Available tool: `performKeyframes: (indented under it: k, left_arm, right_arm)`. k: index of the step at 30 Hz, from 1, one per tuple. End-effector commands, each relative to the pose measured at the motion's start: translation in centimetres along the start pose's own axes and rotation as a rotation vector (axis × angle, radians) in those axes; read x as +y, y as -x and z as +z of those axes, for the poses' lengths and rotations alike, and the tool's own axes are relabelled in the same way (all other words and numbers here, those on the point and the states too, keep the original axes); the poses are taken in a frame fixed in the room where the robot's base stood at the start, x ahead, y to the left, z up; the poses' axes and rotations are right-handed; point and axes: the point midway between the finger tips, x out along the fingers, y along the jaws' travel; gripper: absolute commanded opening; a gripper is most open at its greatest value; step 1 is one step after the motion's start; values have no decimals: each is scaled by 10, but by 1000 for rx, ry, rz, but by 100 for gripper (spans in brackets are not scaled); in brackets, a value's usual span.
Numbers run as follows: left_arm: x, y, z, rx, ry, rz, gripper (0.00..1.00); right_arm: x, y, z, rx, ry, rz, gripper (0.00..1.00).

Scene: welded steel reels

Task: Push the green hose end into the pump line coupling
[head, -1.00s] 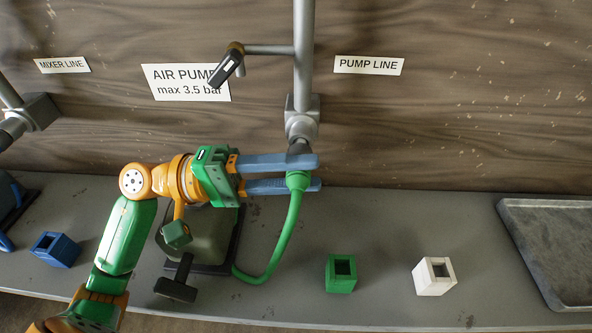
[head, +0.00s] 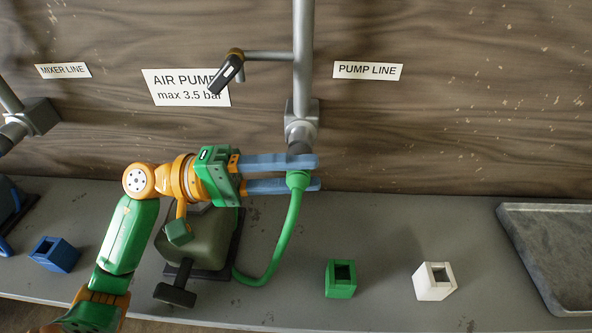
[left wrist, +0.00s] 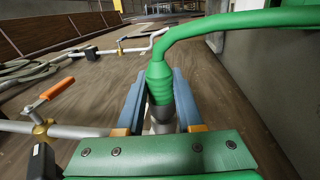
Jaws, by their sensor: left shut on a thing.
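The green hose (head: 285,238) curves up from the bench beside the air pump (head: 198,243). My left gripper (head: 305,173) is shut on the green hose end (head: 298,181), just below the pump line coupling (head: 300,131). In the left wrist view the green hose end (left wrist: 158,85) sits between the two blue fingers, with a dark grey collar (left wrist: 162,113) at its tip. The coupling hangs at the foot of the grey vertical pipe (head: 303,60). The fingers hide the joint in the head view, so I cannot tell how deep the end sits. My right gripper is not in view.
A green block (head: 340,279), a white block (head: 435,281) and a blue block (head: 54,254), each with a square hole, stand on the bench. A grey tray (head: 520,250) lies at right. A valve handle (head: 226,72) juts left from the pipe.

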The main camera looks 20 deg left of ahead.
Motion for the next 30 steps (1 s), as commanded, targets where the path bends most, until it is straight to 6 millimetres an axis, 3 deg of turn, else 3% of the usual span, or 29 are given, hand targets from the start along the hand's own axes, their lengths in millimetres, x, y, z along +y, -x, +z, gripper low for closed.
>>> performKeyframes:
  k: [7, 8, 11, 17, 18, 21, 30]
  left_arm:
    - [1, 0, -6, 2, -2, 2, 0]
    - [1, 0, -5, 2, -2, 2, 44]
    - [1, 0, -5, 2, -1, 1, 71]
    - [0, 0, -5, 1, -1, 1, 71]
    - [0, 0, -5, 1, -1, 1, 73]
    - [0, 0, -5, 1, -1, 1, 96]
    - [0, 0, -5, 1, -1, 1, 100]
  right_arm:
    - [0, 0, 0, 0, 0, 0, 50]
    - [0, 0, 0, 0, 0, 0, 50]
    - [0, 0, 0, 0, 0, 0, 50]
    - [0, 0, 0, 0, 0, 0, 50]
    - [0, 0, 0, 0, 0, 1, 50]
    - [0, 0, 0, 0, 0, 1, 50]
    - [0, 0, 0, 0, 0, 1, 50]
